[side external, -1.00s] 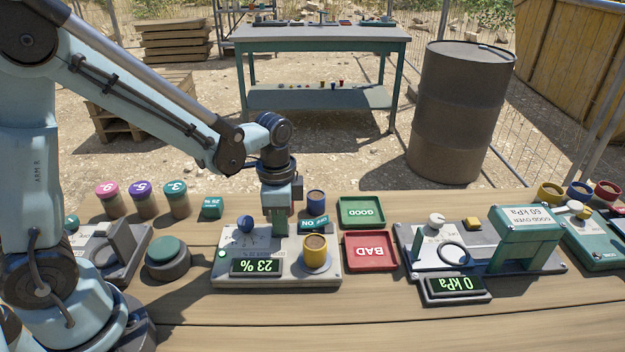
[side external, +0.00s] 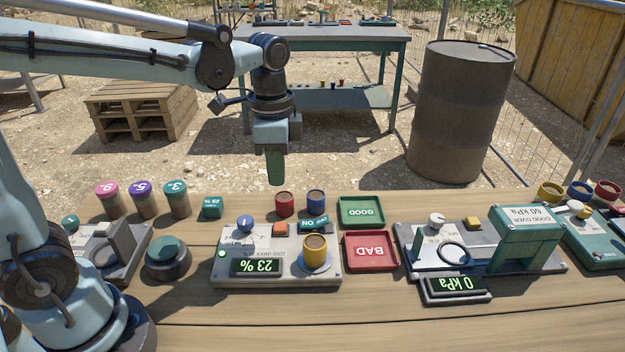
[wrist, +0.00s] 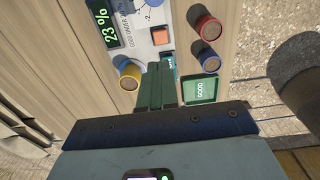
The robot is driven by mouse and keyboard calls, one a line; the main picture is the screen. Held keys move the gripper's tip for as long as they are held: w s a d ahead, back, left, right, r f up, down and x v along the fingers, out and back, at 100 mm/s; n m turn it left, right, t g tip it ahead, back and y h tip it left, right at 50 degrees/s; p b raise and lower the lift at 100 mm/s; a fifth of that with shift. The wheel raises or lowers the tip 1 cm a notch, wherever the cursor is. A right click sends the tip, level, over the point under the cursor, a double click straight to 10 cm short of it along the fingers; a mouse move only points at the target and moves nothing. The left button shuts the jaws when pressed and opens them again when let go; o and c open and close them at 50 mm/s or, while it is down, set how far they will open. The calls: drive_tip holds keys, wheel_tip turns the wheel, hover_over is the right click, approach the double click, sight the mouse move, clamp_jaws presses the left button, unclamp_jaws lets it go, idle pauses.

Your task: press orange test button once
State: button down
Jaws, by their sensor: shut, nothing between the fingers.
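The orange test button (side external: 281,229) is a small square on the top of the grey meter unit (side external: 232,262), between a blue knob (side external: 245,224) and a green on/off switch (side external: 313,223). The unit's display (side external: 257,267) reads 23 %. In the wrist view the orange button (wrist: 160,36) shows beyond the fingers, uncovered. My gripper (side external: 275,183) is shut and empty, pointing down, well above the bench and apart from the button. Its green fingers also show in the wrist view (wrist: 157,70). A yellow cup (side external: 315,250) stands on the unit's round plate.
Red (side external: 284,204) and blue (side external: 316,201) cups stand behind the unit. Green GOOD (side external: 345,222) and red BAD (side external: 349,264) trays lie to its right, then a 0 kPa device (side external: 457,285). A large round green button (side external: 167,250) sits left. The bench front is clear.

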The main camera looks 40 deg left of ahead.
drive_tip(key=shift+r, duration=1.05)
drive_tip(key=s+a+f+n+t, duration=0.2)
drive_tip(key=s+n+t, duration=0.4)
drive_tip(key=n, duration=0.3)
drive_tip(key=shift+f+t, duration=0.5)
drive_tip(key=shift+t, duration=0.1)
